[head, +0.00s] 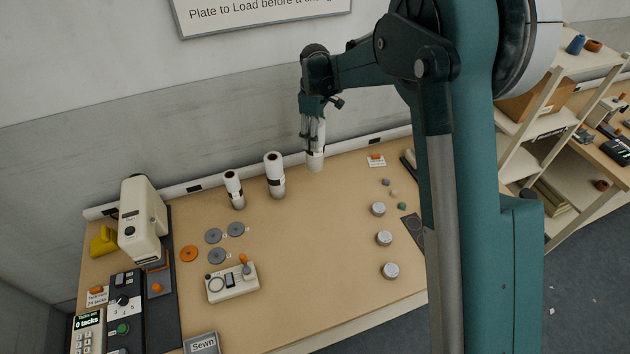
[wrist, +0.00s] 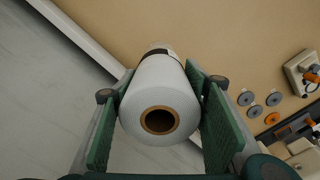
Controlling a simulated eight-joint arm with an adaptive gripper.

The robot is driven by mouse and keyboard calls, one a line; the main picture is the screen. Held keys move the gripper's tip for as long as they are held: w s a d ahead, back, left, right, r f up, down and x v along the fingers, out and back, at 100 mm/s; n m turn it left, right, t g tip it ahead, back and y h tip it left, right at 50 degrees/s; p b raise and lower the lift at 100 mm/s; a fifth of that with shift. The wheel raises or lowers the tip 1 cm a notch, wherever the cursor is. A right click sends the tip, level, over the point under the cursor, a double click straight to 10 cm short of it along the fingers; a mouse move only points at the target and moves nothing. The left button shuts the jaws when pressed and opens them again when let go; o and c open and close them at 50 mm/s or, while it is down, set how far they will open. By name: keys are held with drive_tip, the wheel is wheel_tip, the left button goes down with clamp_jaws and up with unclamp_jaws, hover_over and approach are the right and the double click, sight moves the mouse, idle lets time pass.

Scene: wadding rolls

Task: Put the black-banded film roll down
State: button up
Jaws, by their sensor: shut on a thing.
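My gripper (head: 313,138) is shut on a white roll (head: 315,160) near the back edge of the table. In the wrist view, the green finger pads press on both sides of this roll (wrist: 160,95). Its brown core faces the camera, and a black band shows near its far, lower end. The roll is upright, with its base at or just above the tabletop; I cannot tell whether it touches.
The wooden table (head: 310,240) is clear in front of the rolls. A wall rail (head: 350,144) runs close behind. A small control box (head: 232,283), grey discs (head: 214,236) and a cream machine (head: 142,220) lie left. Metal cylinders (head: 384,238) stand right.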

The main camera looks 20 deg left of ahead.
sight(315, 157)
drive_tip(key=shift+f, duration=3.25)
drive_tip(key=shift+f+p, duration=0.35)
drive_tip(key=shift+f, duration=1.55)
drive_tip(key=o, duration=1.3)
wheel_tip(315, 157, up, 12)
drive_tip(key=shift+b, duration=0.3)
drive_tip(key=shift+r, duration=0.2)
